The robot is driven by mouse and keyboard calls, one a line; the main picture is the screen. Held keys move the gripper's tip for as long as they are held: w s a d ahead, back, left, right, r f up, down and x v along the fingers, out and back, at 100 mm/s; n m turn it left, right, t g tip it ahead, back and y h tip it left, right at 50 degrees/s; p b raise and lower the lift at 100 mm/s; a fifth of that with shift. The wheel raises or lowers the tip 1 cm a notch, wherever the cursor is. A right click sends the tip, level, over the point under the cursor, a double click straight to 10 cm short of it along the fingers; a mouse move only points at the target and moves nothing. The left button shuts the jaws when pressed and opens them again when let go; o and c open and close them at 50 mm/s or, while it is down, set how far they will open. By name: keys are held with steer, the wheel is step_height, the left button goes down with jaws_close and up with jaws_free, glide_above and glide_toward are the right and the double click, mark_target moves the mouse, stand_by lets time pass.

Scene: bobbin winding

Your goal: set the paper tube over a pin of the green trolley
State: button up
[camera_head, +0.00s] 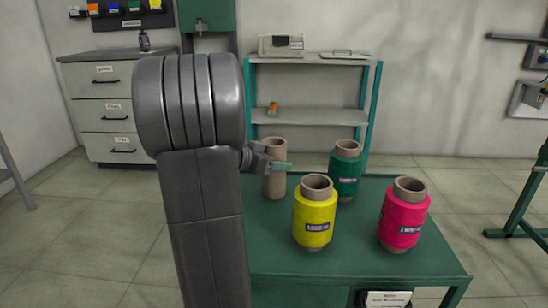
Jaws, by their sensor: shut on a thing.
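The brown paper tube (274,187) is upright at the back left of the green trolley (345,255). My gripper (275,163) reaches it from the left and is shut on its upper part, with one finger across its front. The tube's lower end appears at or just above the trolley top; I cannot tell if it touches or is around a pin. No bare pin shows. My arm covers the trolley's left side.
A yellow bobbin (314,218), a green bobbin (345,174) and a red bobbin (402,222) stand upright on the trolley, right of the tube. A shelf rack (310,116) stands behind. A drawer cabinet (112,105) is at the left wall.

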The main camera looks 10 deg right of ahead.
stand_by(0.4)
steer(key=o, duration=1.1)
step_height(320, 180, up, 10)
steer(key=p, duration=0.3)
steer(key=shift+p, duration=0.35)
